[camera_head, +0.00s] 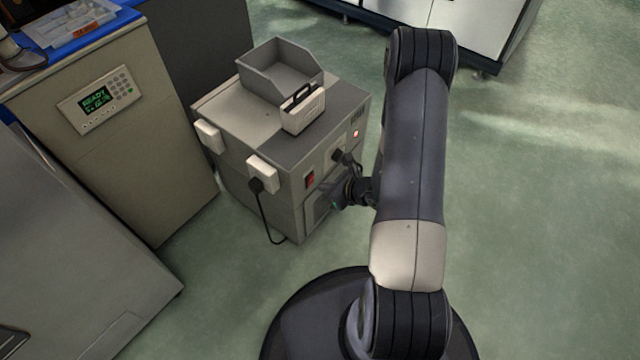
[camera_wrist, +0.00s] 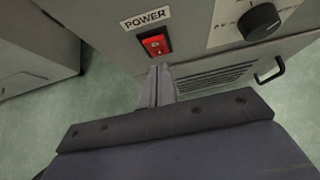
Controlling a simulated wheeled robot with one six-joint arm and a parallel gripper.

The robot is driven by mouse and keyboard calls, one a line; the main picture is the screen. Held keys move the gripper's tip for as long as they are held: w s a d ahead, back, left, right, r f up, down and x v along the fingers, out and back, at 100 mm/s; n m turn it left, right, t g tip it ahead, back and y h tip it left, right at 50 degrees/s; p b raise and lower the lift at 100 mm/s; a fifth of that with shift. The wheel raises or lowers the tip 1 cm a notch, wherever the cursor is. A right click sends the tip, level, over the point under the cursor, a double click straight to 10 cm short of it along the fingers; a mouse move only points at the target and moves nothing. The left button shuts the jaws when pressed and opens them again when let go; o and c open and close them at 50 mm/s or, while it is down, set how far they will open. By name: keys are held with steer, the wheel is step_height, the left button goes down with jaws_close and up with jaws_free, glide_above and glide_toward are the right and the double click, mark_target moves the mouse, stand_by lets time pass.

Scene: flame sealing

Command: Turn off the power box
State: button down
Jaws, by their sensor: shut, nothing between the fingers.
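The power box (camera_head: 240,170) is a grey cabinet standing on the floor, left of my arm in the head view. Its red power switch (camera_head: 310,179) is on the front face. In the wrist view the red rocker switch (camera_wrist: 154,43) sits under a POWER label (camera_wrist: 146,18). My gripper (camera_wrist: 161,70) is shut and empty, its fingertips just below the switch in the picture. I cannot tell whether they touch the panel. In the head view my gripper is at the box's front, mostly hidden by my wrist and arm.
A black knob (camera_wrist: 262,22) and a handle (camera_wrist: 270,70) are right of the switch. A grey open bin (camera_head: 280,72) and a small case (camera_head: 303,108) stand on the box. A cabinet with a keypad (camera_head: 97,100) is at left.

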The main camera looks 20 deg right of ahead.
mark_target(311, 177)
steer(key=shift+w+a+r, duration=0.15)
steer(key=shift+w+a, duration=0.5)
steer(key=shift+w, duration=0.25)
steer(key=shift+w+a+b, duration=0.2)
steer(key=shift+w+b, duration=0.1)
steer(key=shift+b, duration=0.15)
steer(key=shift+r, duration=0.25)
steer(key=shift+r+p, duration=0.5)
steer(key=shift+r, duration=0.2)
steer(key=shift+s+d, duration=0.1)
